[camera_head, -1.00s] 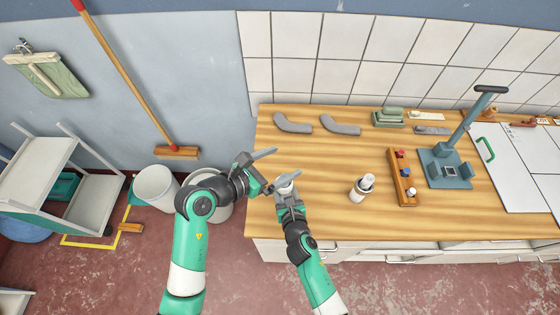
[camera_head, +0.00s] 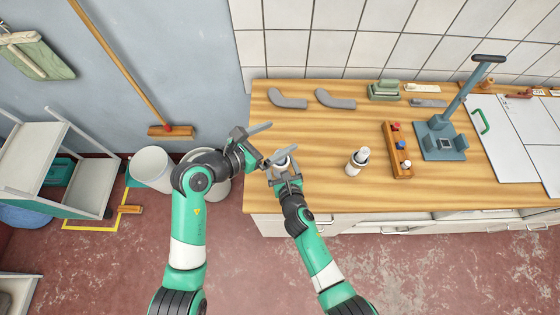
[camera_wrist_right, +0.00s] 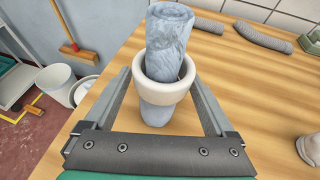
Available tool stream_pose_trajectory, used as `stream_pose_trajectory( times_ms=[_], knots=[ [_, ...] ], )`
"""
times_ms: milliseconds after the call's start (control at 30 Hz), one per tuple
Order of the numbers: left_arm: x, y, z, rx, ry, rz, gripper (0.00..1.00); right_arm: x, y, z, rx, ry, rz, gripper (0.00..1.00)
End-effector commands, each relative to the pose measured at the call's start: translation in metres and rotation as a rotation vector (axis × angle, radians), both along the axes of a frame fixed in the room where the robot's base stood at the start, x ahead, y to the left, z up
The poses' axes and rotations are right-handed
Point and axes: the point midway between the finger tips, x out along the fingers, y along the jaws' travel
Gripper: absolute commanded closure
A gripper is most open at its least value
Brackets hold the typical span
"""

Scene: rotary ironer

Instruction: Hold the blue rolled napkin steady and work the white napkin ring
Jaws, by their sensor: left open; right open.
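The blue rolled napkin (camera_wrist_right: 170,38) stands upright on the wooden table in the right wrist view, near the table's left edge. The white napkin ring (camera_wrist_right: 162,92) is around it at about mid-height, with napkin showing above and below. My right gripper (camera_wrist_right: 160,100) is open, its fingers on either side of the napkin and ring; contact cannot be told. In the head view the ring and napkin top (camera_head: 282,163) look small and are partly hidden by the grippers. My left gripper (camera_head: 269,142) is open just behind and left of the napkin.
A white and grey item (camera_head: 357,161) stands to the right, near a wooden block with coloured knobs (camera_head: 397,150) and a blue-grey press (camera_head: 441,140). Two bent grey rolls (camera_head: 288,100) (camera_head: 336,100) lie behind. White bins (camera_head: 151,167) stand on the floor left of the table.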

Motion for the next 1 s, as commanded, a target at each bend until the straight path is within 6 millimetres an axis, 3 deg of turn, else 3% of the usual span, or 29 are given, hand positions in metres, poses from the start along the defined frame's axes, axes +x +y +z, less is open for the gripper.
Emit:
stream_pose_trajectory(
  times_ms=[267,800,1000],
  knots=[
    [0.000,0.000,0.000,0.000,0.000,0.000,0.00,-0.010,-0.004,0.004,0.000,-0.005,-0.009,0.11],
    [0.000,0.000,0.000,0.000,0.000,0.000,0.00,-0.089,-0.022,0.037,0.000,0.001,0.002,0.11],
    [0.000,0.000,0.000,0.000,0.000,0.000,0.00,-0.107,-0.026,0.045,0.000,0.000,0.001,0.11]
  ],
)
